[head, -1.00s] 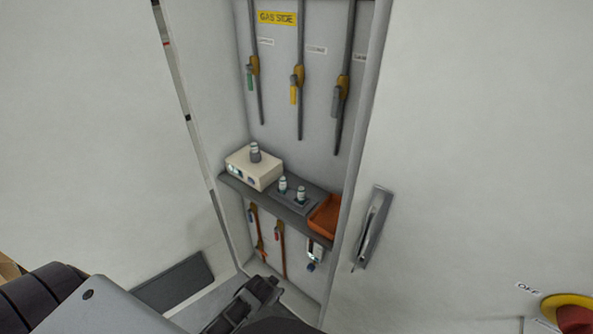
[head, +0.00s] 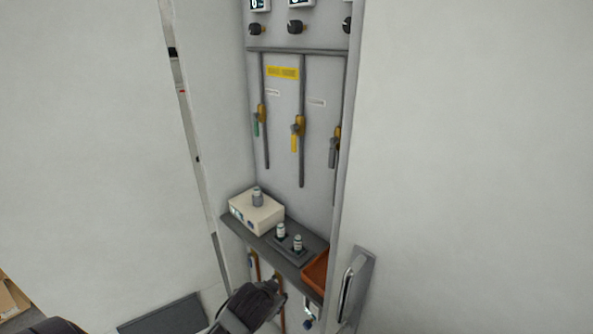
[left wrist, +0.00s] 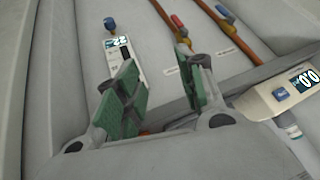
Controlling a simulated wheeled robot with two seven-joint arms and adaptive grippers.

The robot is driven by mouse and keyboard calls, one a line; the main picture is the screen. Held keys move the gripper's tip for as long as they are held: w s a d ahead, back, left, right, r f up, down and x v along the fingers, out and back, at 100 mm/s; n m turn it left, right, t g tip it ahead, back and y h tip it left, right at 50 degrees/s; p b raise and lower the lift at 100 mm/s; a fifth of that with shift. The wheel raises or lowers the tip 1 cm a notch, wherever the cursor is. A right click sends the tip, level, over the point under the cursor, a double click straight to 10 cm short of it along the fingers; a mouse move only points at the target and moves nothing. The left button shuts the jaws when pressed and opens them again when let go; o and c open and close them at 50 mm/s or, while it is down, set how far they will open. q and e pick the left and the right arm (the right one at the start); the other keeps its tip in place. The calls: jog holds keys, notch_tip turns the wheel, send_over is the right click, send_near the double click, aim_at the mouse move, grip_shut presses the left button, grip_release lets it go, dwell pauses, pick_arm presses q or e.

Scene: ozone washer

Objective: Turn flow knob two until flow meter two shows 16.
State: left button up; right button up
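Three black knobs sit in a row high on the panel in the head view. The middle one, flow knob two by its place, is at the top centre (head: 297,27). The display above it, taken as flow meter two (head: 301,3), is cut by the frame edge and its number is unreadable. My left gripper (head: 255,297) is low in the head view, in front of the lower shelf and well below the knobs. In the left wrist view its two green-padded fingers (left wrist: 167,65) stand apart with nothing between them. My right gripper is out of view.
A grey shelf (head: 240,231) holds a cream box (head: 253,217), small bottles (head: 297,243) and an orange tray (head: 315,273). Below hang valves and a white meter (left wrist: 116,62). Green, yellow (head: 295,144) and grey valve handles hang above. A cabinet door with handle (head: 347,291) flanks the right.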

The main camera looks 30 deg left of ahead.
pick_arm(q)
jog(key=w+a+r+m+t+y, duration=0.15)
jog(key=w+r+t, duration=0.3)
jog(key=r, duration=0.65)
jog(key=w+a+r+t, duration=0.2)
jog(key=w+r+t, duration=0.3)
jog(key=r, duration=0.6)
jog(key=w+a+r+m+t+y, duration=0.1)
jog(key=w+r+t, duration=0.2)
jog(key=w+r, duration=0.5)
jog(key=s+d+r+m+g+h, duration=0.15)
jog(key=d+r+m+h, duration=0.25)
jog(key=r+m+h, duration=0.4)
jog(key=s+d+r+m+h, duration=0.25)
jog(key=r+m+h, duration=0.35)
jog(key=r+m, duration=0.4)
jog(key=s+d+r+m+g+h, duration=0.1)
jog(key=d+r+m+h, duration=0.3)
jog(key=r+m+h, duration=0.5)
jog(key=a+r+n+y, duration=0.1)
jog(key=a+r+y, duration=0.9)
jog(key=a+y, duration=0.4)
jog(key=shift+s+a, duration=0.2)
jog(key=shift+s, duration=0.1)
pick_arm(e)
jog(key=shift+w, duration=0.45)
